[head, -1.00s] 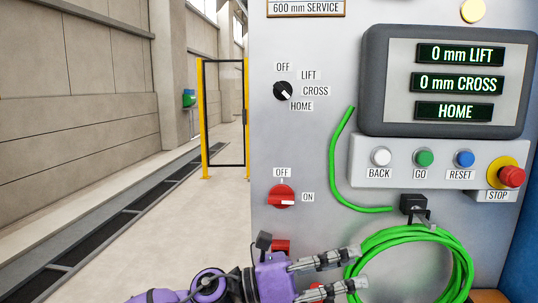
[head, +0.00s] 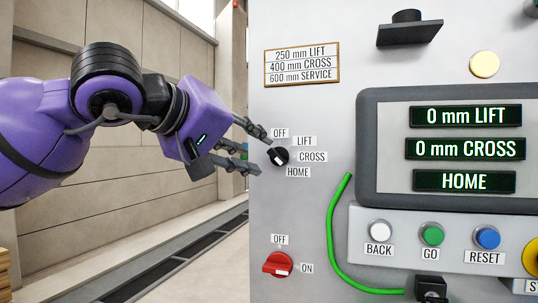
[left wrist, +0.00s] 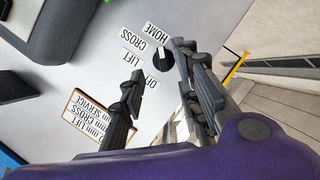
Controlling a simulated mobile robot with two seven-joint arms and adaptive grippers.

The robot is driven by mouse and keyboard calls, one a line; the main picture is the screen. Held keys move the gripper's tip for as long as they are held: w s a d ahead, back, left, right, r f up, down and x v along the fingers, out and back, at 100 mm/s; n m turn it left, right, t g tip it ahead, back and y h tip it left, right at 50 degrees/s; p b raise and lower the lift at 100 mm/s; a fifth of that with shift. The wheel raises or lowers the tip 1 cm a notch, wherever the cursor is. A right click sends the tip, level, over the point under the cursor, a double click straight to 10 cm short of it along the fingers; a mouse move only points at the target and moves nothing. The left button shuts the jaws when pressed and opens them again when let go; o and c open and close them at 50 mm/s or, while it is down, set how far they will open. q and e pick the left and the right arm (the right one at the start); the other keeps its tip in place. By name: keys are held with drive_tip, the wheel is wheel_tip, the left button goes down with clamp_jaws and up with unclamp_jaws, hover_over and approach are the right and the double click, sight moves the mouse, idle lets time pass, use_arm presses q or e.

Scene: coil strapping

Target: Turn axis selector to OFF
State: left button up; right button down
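The axis selector (head: 279,156) is a small black knob with a white mark, on the grey panel, ringed by the labels OFF, LIFT, CROSS and HOME. Its white mark points down toward the HOME side. It also shows in the left wrist view (left wrist: 163,60). My left gripper (head: 263,153) is open at the knob's left side, one finger above and one below. In the left wrist view its fingertips (left wrist: 159,58) lie on either side of the knob. I cannot tell whether they touch it. My right gripper is not in view.
A red OFF/ON switch (head: 278,264) sits below the selector. The display (head: 465,147) reads 0 mm LIFT, 0 mm CROSS and HOME. A button row (head: 430,232) and a green strap (head: 335,230) are to the right. A dark bracket (head: 408,30) sticks out above.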

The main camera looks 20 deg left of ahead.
sight(274, 156)
use_arm(q)
drive_tip(key=x, duration=0.7)
drive_tip(key=shift+w+a+r+p, duration=0.1)
drive_tip(key=shift+a+r+p, duration=0.05)
drive_tip(key=shift+a+p, duration=0.2)
drive_tip(key=shift+w, duration=0.25)
clamp_jaws()
